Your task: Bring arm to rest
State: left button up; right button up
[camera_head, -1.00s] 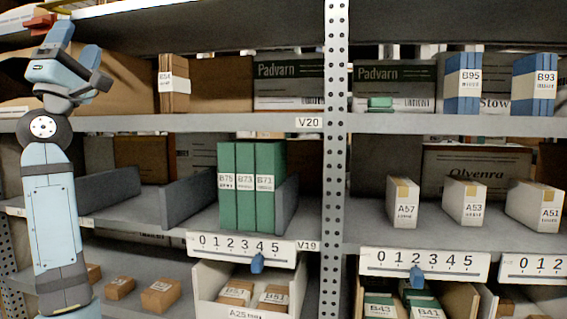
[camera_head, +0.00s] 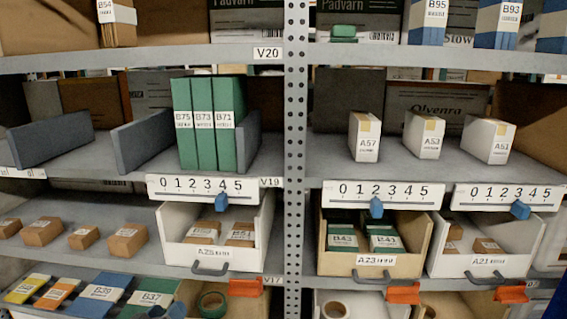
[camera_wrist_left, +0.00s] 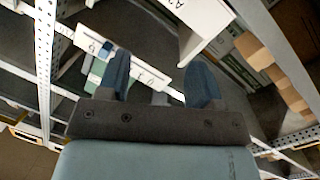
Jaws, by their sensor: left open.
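Behind the fingers, a white number strip (camera_wrist_left: 150,78) and the racks appear tilted. I cannot tell how far the fingers are from them.
The rack's perforated upright (camera_head: 296,140) stands mid-picture. Green boxes (camera_head: 204,125) and white boxes (camera_head: 424,135) stand on the middle shelf. Below are open bins (camera_head: 238,269) with handles and small brown cartons (camera_head: 127,240). Number strips with blue sliders line the shelf edge.

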pick_arm(q)
jog(key=s+d+f+m+g, duration=0.3)
jog(key=s+f, duration=0.7)
jog(key=s, duration=0.2)
jog(key=s+d+f+m+g, duration=0.2)
jog(key=s+d+f+g, duration=0.15)
jog(key=s+f, duration=0.75)
notch_tip(320, 180, up, 17)
jog(key=s+a+p, duration=0.1)
jog(key=p, duration=1.8)
jog(key=shift+s+t+y+p, duration=0.3)
jog(key=shift+s+t+p, duration=0.05)
jog(key=shift+s, duration=0.05)
pick_arm(e)
notch_tip(320, 180, up, 15)
jog(key=s+d, duration=0.1)
jog(key=shift+d, duration=0.2)
